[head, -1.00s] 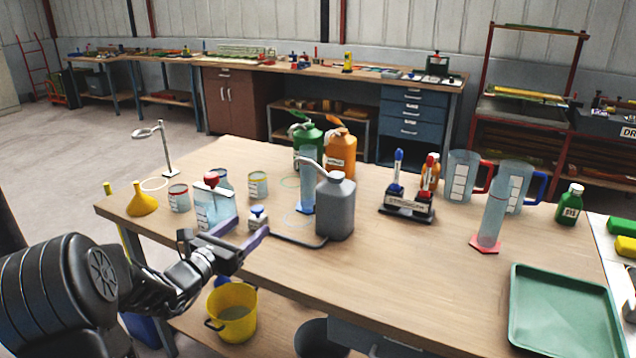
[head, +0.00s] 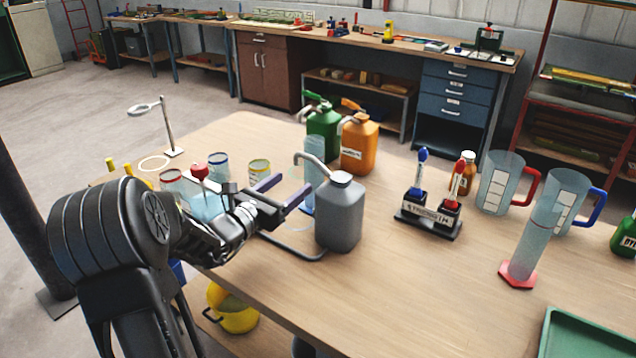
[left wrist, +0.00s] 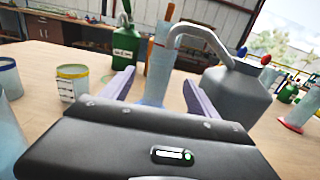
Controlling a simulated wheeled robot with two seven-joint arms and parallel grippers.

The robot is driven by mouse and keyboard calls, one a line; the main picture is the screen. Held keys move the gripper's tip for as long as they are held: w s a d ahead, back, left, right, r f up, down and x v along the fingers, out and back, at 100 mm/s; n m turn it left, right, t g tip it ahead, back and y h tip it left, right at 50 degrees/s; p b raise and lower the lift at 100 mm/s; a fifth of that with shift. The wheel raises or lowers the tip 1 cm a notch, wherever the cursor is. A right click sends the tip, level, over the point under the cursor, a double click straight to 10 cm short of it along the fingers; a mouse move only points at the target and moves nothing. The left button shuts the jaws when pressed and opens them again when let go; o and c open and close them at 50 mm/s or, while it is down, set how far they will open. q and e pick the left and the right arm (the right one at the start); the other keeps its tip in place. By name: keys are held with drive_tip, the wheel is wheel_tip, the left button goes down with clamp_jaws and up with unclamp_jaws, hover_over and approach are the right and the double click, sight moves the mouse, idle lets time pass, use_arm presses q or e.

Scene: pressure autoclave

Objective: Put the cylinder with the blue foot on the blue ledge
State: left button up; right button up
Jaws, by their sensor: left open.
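The clear cylinder with the blue foot (head: 311,173) stands upright on the bench, partly hidden by the grey jerrycan (head: 340,214) at its right. My left gripper (head: 287,189) is open and empty, its fingers pointing at the cylinder from the left. In the left wrist view the cylinder (left wrist: 159,76) shows between and beyond the two fingertips; I cannot tell whether it lies between the fingers. I cannot make out a blue ledge in these frames. My right gripper is not in view.
The jerrycan's curved spout reaches close to the cylinder's top. Green (head: 323,132) and orange (head: 359,146) cans stand behind. A pen stand (head: 428,220) and a red-footed cylinder (head: 527,250) stand to the right.

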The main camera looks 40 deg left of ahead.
sight(308, 172)
use_arm(q)
drive_tip(key=shift+w, duration=1.35)
drive_tip(key=shift+w+r+p, duration=0.1)
drive_tip(key=shift+w+p, duration=0.3)
drive_tip(key=shift+p, duration=0.05)
drive_tip(key=w+p, duration=0.1)
drive_tip(key=w, duration=0.3)
drive_tip(key=shift+w, duration=0.2)
drive_tip(key=shift+c, duration=0.4)
clamp_jaws()
